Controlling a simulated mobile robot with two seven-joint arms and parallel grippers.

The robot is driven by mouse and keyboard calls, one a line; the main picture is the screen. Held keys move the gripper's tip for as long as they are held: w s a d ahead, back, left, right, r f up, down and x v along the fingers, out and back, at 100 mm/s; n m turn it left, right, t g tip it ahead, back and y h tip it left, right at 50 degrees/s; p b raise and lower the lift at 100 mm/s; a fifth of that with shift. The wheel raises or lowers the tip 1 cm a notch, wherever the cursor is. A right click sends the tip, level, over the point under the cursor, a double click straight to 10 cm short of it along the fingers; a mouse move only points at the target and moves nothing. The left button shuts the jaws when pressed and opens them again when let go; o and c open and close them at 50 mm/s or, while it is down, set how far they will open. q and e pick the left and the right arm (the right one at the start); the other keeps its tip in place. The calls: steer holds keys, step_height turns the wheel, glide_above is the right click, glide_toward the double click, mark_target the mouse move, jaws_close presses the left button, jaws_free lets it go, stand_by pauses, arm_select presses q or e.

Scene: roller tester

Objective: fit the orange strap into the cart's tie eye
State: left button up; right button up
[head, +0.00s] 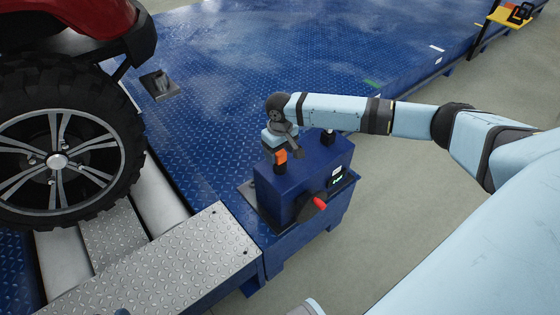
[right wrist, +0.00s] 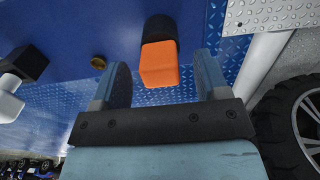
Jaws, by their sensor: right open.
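An orange block (head: 281,157) with a black part sits at the left end of a blue control box. My right gripper (head: 280,143) is right at it, pointing down from above. In the right wrist view, the orange block (right wrist: 159,65) shows between the two spread fingers of my right gripper (right wrist: 161,66), with gaps on both sides. The gripper is open and holds nothing. I cannot make out a strap or a cart with a tie eye in these frames.
The blue box (head: 300,190) carries a red-tipped handle (head: 319,203) and a black knob (head: 328,137). A wheel (head: 60,150) of a red vehicle stands on rollers at left. A black bracket (head: 160,84) lies on the blue deck.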

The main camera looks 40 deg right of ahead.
steer(key=shift+f, duration=0.2)
steer(key=c, duration=1)
arm_select(q)
steer(key=shift+r, duration=0.2)
arm_select(e)
steer(key=shift+c, duration=0.2)
steer(key=shift+r, duration=0.55)
step_height(320, 180, up, 9)
steer(key=p, duration=0.3)
steer(key=shift+f, duration=0.15)
arm_select(q)
steer(key=shift+s+a+f+g+y+p, duration=0.25)
steer(key=shift+s+a+f+g+p, duration=0.15)
steer(key=shift+f, duration=0.25)
steer(key=shift+s+a+f+g+y+p, duration=0.3)
steer(key=shift+a+f+g+p, duration=0.15)
steer(key=shift+f, duration=0.25)
steer(key=shift+s+a+f+g+y+p, duration=0.25)
steer(key=shift+s+a+f+g+p, duration=0.15)
steer(key=shift+f, duration=0.25)
arm_select(e)
step_height(320, 180, up, 10)
arm_select(q)
steer(key=shift+w, duration=0.1)
